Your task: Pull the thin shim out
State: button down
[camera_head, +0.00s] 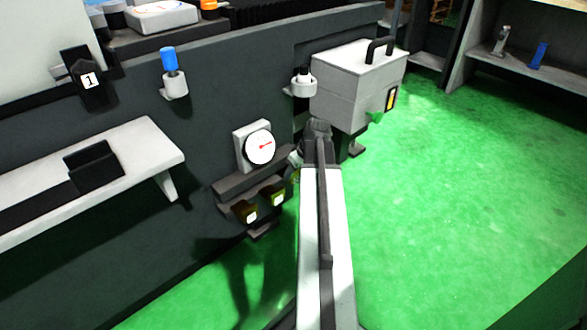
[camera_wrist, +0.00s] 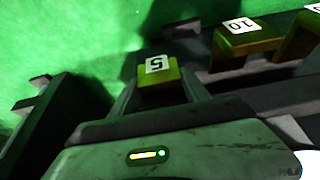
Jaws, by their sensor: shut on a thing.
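A yellow block marked 5 (camera_wrist: 158,88) sits between the two fingers of my gripper (camera_wrist: 159,76) in the wrist view. The gripper is shut on this 5 shim by its yellow end. The thin part of the shim is hidden, so I cannot tell whether it still touches the rack. A second yellow piece, marked 10 (camera_wrist: 247,44), stands to its right, with another yellow piece (camera_wrist: 300,38) at the right edge. In the head view two yellow-tagged pieces (camera_head: 250,216) (camera_head: 278,198) sit in a grey rack (camera_head: 238,185); my arm hides the gripper's tips.
A round dial gauge (camera_head: 260,147) is on the machine's dark side wall just above the rack. A light grey box with a black handle (camera_head: 350,80) stands beyond my arm. The green floor (camera_head: 450,200) to the right is clear.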

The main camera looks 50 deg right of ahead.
jog(key=shift+s+a, duration=0.15)
jog(key=shift+s, duration=1.7)
jog(key=c, duration=0.5)
grip_release()
jog(key=p+v, duration=0.7)
jog(key=shift+s+r, duration=0.1)
jog(key=shift+r, duration=0.3)
